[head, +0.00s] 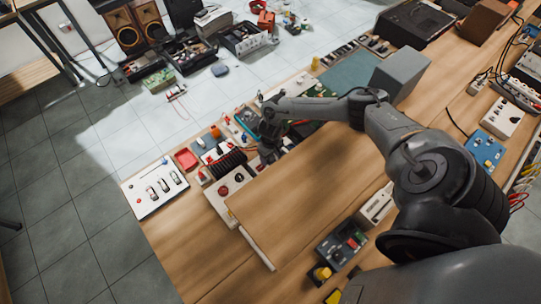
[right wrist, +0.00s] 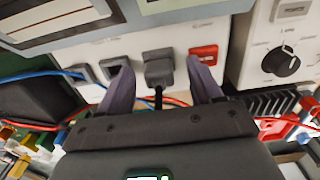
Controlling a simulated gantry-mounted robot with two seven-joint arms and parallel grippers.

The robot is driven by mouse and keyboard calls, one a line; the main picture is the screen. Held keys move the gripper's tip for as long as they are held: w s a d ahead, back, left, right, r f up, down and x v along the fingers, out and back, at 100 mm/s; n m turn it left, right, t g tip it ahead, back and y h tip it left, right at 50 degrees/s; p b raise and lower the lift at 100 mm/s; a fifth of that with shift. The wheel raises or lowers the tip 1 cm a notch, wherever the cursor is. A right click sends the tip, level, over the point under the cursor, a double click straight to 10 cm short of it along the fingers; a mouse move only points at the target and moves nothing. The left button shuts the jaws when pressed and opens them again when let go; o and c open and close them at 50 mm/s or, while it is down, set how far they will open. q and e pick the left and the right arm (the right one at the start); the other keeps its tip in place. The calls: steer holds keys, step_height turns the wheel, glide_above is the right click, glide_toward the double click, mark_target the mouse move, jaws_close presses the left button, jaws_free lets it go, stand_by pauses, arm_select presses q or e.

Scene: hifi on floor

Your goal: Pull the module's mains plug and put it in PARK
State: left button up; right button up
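My right gripper (head: 268,152) reaches down to the equipment at the back edge of the wooden bench in the head view. In the right wrist view, its two fingers (right wrist: 162,80) are open on either side of a dark plug (right wrist: 158,72). The plug sits in a white panel (right wrist: 180,37), with a black cable hanging down from it. A gap shows between the plug and each finger. A dark socket or plug (right wrist: 113,67) is to its left, and a red part (right wrist: 203,54) is to its right. I cannot read a PARK label. My left gripper is not in view.
A white unit with a black knob (right wrist: 281,63) stands right of the panel. Blue and red wires run close below the plug. A white switch panel (head: 154,188) lies at the bench's left end, and a dark control box (head: 341,246) is near the front.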

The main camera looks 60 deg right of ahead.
steer(key=shift+r, duration=0.45)
step_height(320, 180, up, 9)
steer(key=shift+f+p, duration=0.1)
steer(key=shift+p, duration=0.35)
step_height(320, 180, up, 6)
steer(key=p, duration=0.6)
stand_by(0.5)
